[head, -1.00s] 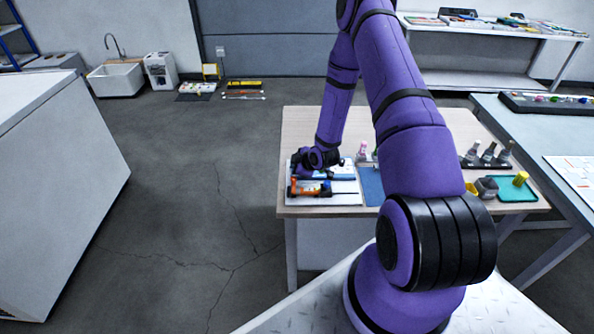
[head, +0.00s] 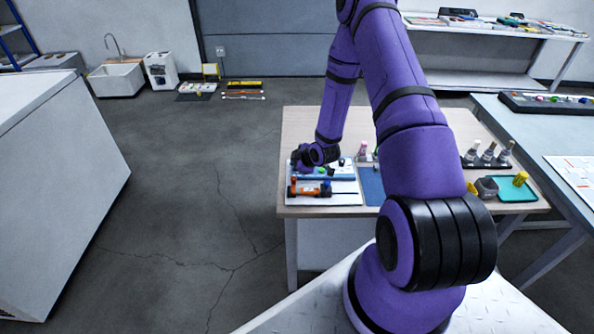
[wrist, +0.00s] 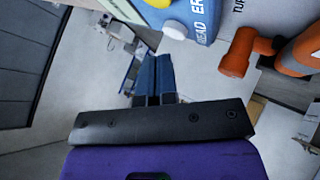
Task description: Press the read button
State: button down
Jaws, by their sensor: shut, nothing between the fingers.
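A blue device (head: 340,174) lies on a white board on the wooden table in the head view. In the wrist view, the blue device (wrist: 205,18) shows at the top, with white lettering that includes "READ". A round white button (wrist: 175,29) sits on its near edge beside that lettering. My gripper (wrist: 155,62) has its blue fingers together and empty. In the wrist picture its tips show just below and left of the white button; I cannot tell whether they touch it. In the head view my wrist hides the left end of the device and the fingers.
An orange-and-black tool (head: 310,189) lies in front of the device; its orange part (wrist: 238,52) shows at right in the wrist view. A blue mat (head: 371,186), grey bottles (head: 488,152) and a green tray (head: 516,190) are farther right. The table's left edge is close.

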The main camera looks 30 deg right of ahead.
jog(key=shift+r, duration=2.5)
jog(key=shift+r, duration=0.15)
notch_tip(320, 180, up, 14)
jog(key=m+g+h, duration=0.1)
jog(key=m, duration=0.1)
send_over(293, 174)
jog(key=s+a+r+m+g+h, duration=0.1)
jog(key=s+a+r, duration=0.15)
jog(key=r, duration=0.55)
jog(key=s+a+r+m+h, duration=0.1)
jog(key=s+r, duration=0.3)
jog(key=r, duration=0.3)
jog(key=s+a+r+m, duration=0.2)
jog(key=s+r, duration=0.3)
jog(key=s, duration=0.4)
jog(key=s+a+r+m+g+y, duration=0.1)
jog(key=s+a+r, duration=0.3)
jog(key=s, duration=0.5)
jog(key=s+a+r+m+g, duration=0.1)
jog(key=s+a+r+m, duration=0.2)
jog(key=s+r, duration=0.3)
jog(key=s, duration=0.3)
jog(key=shift+s+a+r+m+y, duration=0.2)
jog(key=shift+s+a+m+y, duration=0.1)
jog(key=shift+a+y, duration=0.1)
